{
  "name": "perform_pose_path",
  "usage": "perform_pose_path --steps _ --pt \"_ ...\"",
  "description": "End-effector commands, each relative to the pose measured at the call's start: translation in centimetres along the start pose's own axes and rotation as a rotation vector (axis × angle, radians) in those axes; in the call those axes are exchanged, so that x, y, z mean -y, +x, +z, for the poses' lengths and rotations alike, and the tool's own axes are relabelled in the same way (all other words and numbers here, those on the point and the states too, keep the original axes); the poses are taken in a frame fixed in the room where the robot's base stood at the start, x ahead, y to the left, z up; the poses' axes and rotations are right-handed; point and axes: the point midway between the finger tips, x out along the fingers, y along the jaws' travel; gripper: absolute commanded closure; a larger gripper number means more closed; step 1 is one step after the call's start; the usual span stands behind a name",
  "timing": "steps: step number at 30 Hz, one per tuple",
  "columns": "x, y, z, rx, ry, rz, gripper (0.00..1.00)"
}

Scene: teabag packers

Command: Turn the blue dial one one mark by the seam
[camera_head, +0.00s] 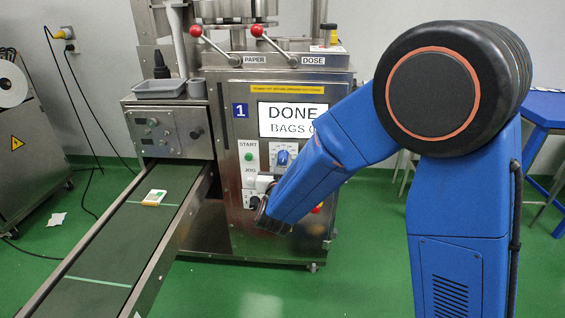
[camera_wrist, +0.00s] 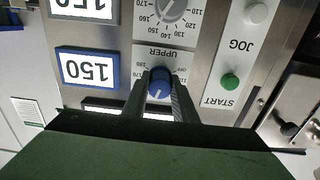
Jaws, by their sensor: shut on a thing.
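In the wrist view, which is upside down, the blue dial (camera_wrist: 160,77) sits under the label UPPER on a white scale plate. The fingers of my gripper (camera_wrist: 161,88) are on either side of it and shut on it. A white pointer line shows on the dial's face; its exact mark is too small to read. In the head view, a blue dial (camera_head: 283,157) shows right of the START button. I cannot tell whether it is the same one; my arm's end is below it and my fingers are not clear there.
A grey dial (camera_wrist: 170,8) and a display reading 150 (camera_wrist: 87,69) are close by. The green START button (camera_wrist: 230,82) and white JOG button (camera_wrist: 257,13) are on the other side. The conveyor (camera_head: 125,240) carries a small pack (camera_head: 154,198). The DONE screen (camera_head: 290,119) is above.

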Motion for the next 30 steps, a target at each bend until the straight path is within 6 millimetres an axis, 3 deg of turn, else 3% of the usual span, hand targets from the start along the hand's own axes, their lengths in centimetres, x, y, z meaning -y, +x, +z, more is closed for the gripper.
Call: perform_pose_path --steps 12,30 --pt "-0.03 -0.02 0.01 0.0 -0.231 0.0 0.97" --pt "-0.02 -0.03 0.03 0.0 -0.28 0.0 0.97"
